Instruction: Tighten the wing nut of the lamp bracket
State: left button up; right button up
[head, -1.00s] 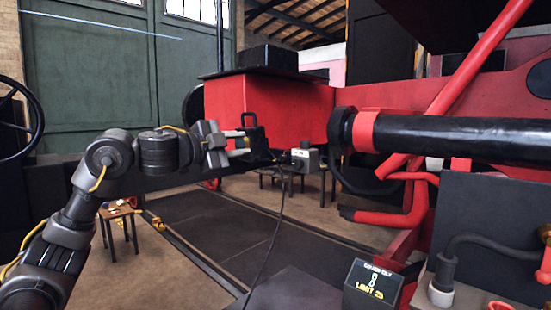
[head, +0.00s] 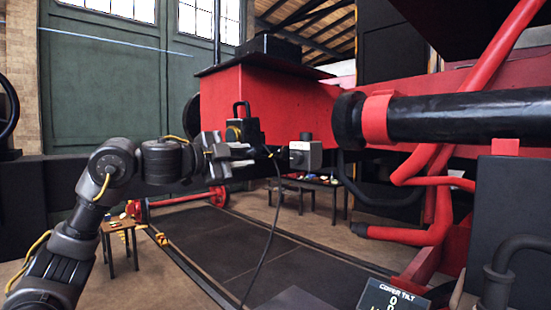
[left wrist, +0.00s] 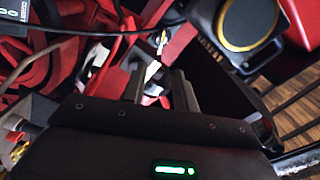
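A black lamp with a handle (head: 243,124) stands at the near end of the big red box in the head view. What looks like its yellow-ringed round face shows at the top of the left wrist view (left wrist: 245,22). My left gripper (head: 245,156) is level with the lamp's lower part, in front of it. In the left wrist view its two fingers (left wrist: 156,84) stand apart, with no clear object held between them. I cannot make out the wing nut or the bracket; the fingers and clutter hide that area. My right gripper is not in view.
A grey box with a dark knob (head: 305,154) sits just right of the gripper, and a black cable hangs there. A black buffer (head: 348,121) and red pipes (head: 430,190) fill the right. A small stool (head: 120,228) stands left. The floor between is mostly clear.

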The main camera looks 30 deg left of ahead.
aim_at(276, 153)
pick_arm(q)
jog(key=p+x, duration=0.3)
jog(key=x, duration=0.6)
jog(key=shift+w+d+r, duration=0.1)
jog(key=shift+w+d, duration=0.05)
jog(key=shift+w, duration=0.2)
jog(key=shift+w+d, duration=0.1)
jog(key=shift+w, duration=0.25)
jog(key=shift+s, duration=0.1)
grip_shut()
